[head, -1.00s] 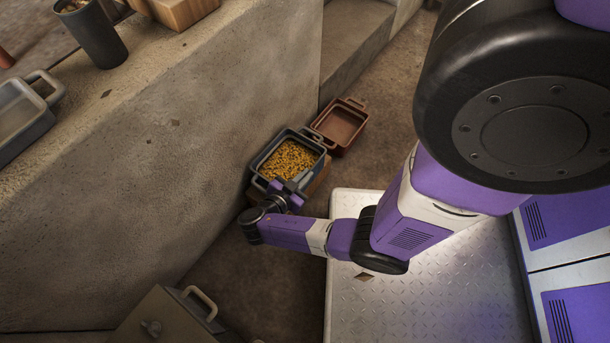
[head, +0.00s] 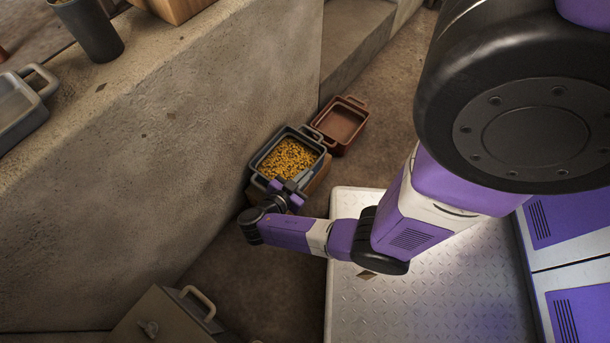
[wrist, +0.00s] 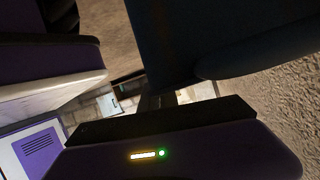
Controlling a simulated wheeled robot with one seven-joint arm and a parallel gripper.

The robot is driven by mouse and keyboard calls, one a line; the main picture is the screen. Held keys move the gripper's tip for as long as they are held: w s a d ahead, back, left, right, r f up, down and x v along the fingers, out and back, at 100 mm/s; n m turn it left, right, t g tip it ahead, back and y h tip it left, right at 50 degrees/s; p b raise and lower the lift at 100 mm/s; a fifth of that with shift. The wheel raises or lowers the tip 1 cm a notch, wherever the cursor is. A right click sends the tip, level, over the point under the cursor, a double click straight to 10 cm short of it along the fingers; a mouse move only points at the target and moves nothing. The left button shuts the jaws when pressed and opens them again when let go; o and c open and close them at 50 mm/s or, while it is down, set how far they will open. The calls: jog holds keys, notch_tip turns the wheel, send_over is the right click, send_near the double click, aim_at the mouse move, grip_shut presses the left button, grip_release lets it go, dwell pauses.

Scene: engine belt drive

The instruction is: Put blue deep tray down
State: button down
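The blue deep tray (head: 262,158) is a dark blue-grey rectangular tray full of yellow-orange bits, low beside the concrete wall in the head view. It looks level. My gripper (head: 287,188) is at its near side, by the near handle, and appears shut on it; the fingertips are hidden. In the wrist view the tray's dark blue underside or wall (wrist: 215,40) fills the top, close against my gripper (wrist: 165,100). A brown block-like thing (head: 318,180) shows just under the tray's right side; I cannot tell whether they touch.
A reddish-brown empty tray (head: 341,125) sits just behind and right of the blue one. The concrete wall (head: 180,150) runs close along the left. A lidded brown box (head: 165,318) stands at the front left. Floor (head: 225,270) is bare between.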

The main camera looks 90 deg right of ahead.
jog(key=shift+f, duration=0.55)
jog(key=c, duration=1.5)
grip_release()
jog(key=shift+r, duration=0.1)
jog(key=shift+c, duration=0.2)
jog(key=shift+a, duration=0.1)
jog(key=shift+w+a+r, duration=0.25)
jog(key=shift+a, duration=0.1)
jog(key=p+v, duration=0.1)
jog(key=v, duration=0.5)
jog(key=shift+a, duration=0.35)
jog(key=shift+w, duration=0.15)
